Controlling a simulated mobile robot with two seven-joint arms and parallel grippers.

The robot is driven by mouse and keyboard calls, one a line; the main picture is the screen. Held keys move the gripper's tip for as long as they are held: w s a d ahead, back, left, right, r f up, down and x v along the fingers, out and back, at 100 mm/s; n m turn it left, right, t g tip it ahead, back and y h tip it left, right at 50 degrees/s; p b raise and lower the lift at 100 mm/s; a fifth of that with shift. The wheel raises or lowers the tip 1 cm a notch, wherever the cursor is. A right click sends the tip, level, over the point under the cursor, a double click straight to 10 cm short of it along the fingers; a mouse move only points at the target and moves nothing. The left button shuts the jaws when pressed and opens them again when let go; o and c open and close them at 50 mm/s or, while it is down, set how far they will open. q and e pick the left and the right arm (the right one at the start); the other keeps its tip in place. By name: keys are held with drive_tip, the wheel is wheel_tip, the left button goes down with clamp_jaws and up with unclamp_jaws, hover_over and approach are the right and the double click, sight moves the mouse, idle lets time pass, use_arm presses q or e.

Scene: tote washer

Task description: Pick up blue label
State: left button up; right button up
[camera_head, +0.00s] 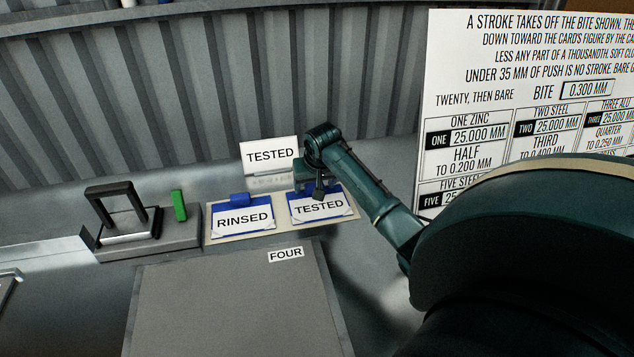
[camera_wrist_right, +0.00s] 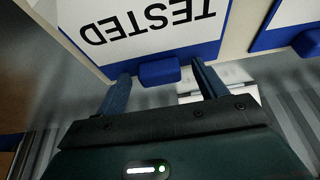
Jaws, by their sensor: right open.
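Two blue-edged labels with white faces lie side by side on a pale board (camera_head: 281,228). One is the RINSED label (camera_head: 243,220), with a blue tab at its far edge. The other is the TESTED label (camera_head: 320,207). My right gripper (camera_head: 318,188) is over the far edge of the TESTED label and hides its tab in the head view. In the right wrist view, my right gripper (camera_wrist_right: 160,70) is open, with one finger on either side of the blue tab (camera_wrist_right: 159,72) of the TESTED label (camera_wrist_right: 150,30). A gap shows beside the tab. My left gripper is not in view.
A white TESTED sign (camera_head: 270,155) stands behind the labels. Left of the board are a black handle (camera_head: 117,208) on a grey block and a green piece (camera_head: 179,205). A grey panel marked FOUR (camera_head: 230,305) is in front. A large printed card (camera_head: 520,90) stands right.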

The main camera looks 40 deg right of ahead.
drive_tip(key=shift+c, duration=0.4)
drive_tip(key=shift+r, duration=0.1)
drive_tip(key=c, duration=1)
wheel_tip(320, 180, up, 10)
drive_tip(key=s+a+n, duration=0.2)
drive_tip(key=s+a, duration=0.2)
drive_tip(key=a, duration=0.4)
drive_tip(key=s+a+r+n+y, duration=0.1)
drive_tip(key=s+a+n, duration=0.1)
drive_tip(key=s+a, duration=0.3)
drive_tip(key=s+a+n+y, duration=0.1)
drive_tip(key=s+a, duration=0.4)
drive_tip(key=a, duration=0.8)
drive_tip(key=shift+s+r+n+t+b, duration=0.15)
drive_tip(key=shift+r+n+t+b, duration=0.15)
drive_tip(key=shift+n+b, duration=0.1)
drive_tip(key=shift+f, duration=0.1)
